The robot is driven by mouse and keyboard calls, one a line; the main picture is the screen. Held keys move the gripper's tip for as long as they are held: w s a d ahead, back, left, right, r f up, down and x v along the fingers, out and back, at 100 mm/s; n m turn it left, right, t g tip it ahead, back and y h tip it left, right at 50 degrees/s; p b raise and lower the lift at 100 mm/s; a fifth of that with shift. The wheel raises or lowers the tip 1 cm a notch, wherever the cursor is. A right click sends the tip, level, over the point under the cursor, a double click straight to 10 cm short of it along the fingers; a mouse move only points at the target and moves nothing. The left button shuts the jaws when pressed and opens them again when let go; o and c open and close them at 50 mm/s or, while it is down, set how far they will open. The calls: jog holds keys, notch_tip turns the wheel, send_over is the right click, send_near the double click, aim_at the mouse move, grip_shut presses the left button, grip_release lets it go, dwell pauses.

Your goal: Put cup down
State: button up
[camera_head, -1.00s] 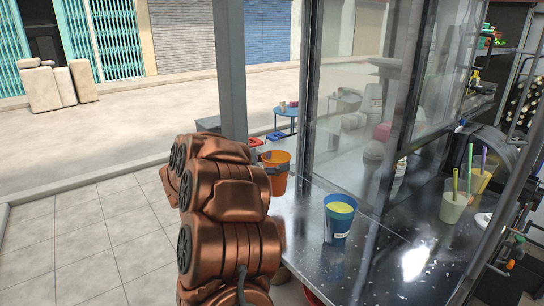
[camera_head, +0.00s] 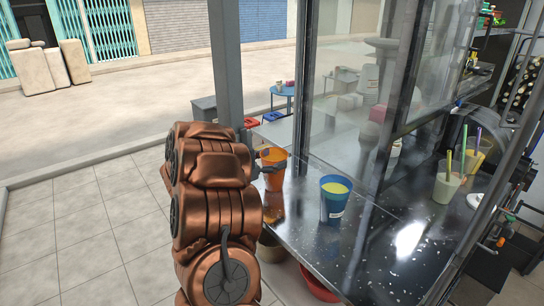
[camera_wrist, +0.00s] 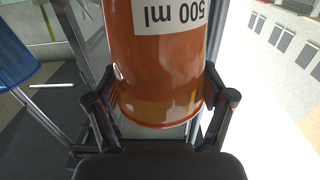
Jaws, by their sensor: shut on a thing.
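An orange cup (camera_head: 272,183) is upright in my gripper (camera_head: 271,166) at the near left end of the dark counter (camera_head: 385,265). In the wrist view the orange cup (camera_wrist: 160,75) carries a white "500 ml" label, and my gripper (camera_wrist: 158,100) is shut on it with one finger on each side. An orange reflection shows on the counter below the cup. I cannot tell whether its base touches the surface. A blue cup (camera_head: 334,205) with yellow contents stands on the counter to its right.
A glass partition (camera_head: 345,110) rises behind the cups. Glasses with straws (camera_head: 447,183) stand farther right on the counter. A red basin (camera_head: 318,287) sits below the counter edge. Bare counter lies in front of and around the blue cup.

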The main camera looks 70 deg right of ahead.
jog(key=shift+f, duration=0.1)
jog(key=o, duration=1.4)
jog(key=shift+w+a, duration=0.1)
jog(key=shift+b+v, duration=0.95)
jog(key=shift+v, duration=2.7)
